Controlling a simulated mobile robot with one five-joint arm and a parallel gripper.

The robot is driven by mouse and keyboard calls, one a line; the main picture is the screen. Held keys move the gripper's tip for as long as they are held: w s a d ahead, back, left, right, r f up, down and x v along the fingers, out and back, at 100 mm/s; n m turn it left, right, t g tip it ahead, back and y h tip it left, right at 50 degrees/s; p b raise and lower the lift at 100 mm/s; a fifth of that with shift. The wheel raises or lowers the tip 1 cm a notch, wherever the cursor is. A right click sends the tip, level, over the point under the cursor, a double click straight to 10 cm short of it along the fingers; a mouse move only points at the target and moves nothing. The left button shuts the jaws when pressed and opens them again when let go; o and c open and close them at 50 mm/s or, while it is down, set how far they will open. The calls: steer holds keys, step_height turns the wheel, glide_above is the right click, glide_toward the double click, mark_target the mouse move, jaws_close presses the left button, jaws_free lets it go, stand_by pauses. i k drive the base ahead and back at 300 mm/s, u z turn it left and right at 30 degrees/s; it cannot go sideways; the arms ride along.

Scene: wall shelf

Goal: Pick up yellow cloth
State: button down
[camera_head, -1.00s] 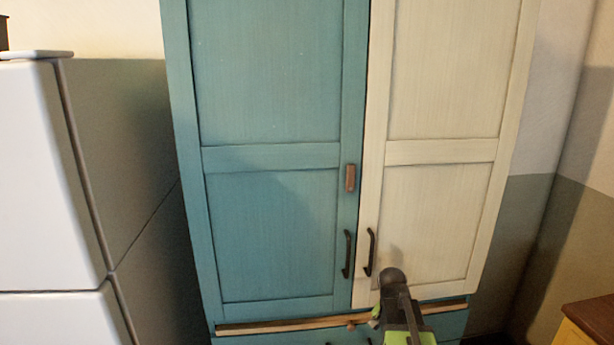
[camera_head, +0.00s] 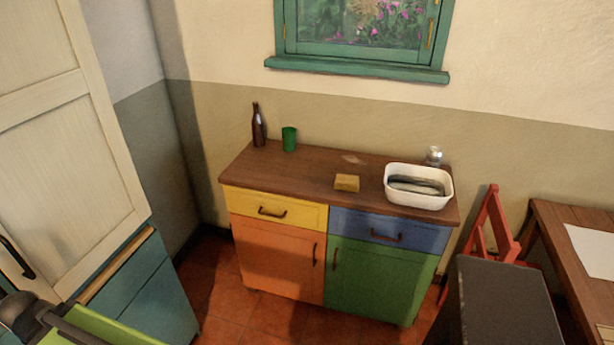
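A small yellow folded piece (camera_head: 346,183), which looks like the yellow cloth, lies on the brown top of a low cabinet (camera_head: 313,172). It is left of a white tub and apart from it. I cannot tell from its surface whether it is cloth or sponge. A dark and green part of my arm shows at the lower left, far from the yellow piece. No gripper fingers can be made out.
The white tub (camera_head: 398,199) holds something grey. A brown bottle (camera_head: 258,128), green cup (camera_head: 289,139) and glass jar (camera_head: 434,156) stand at the back. A tall cupboard (camera_head: 65,150) is at left; a red chair (camera_head: 487,235) and table (camera_head: 560,235) at right.

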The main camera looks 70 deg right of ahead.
mark_target(350, 183)
steer(key=z, duration=2.6)
steer(key=k, duration=0.75)
steer(key=i, duration=0.75)
steer(key=z, duration=0.1)
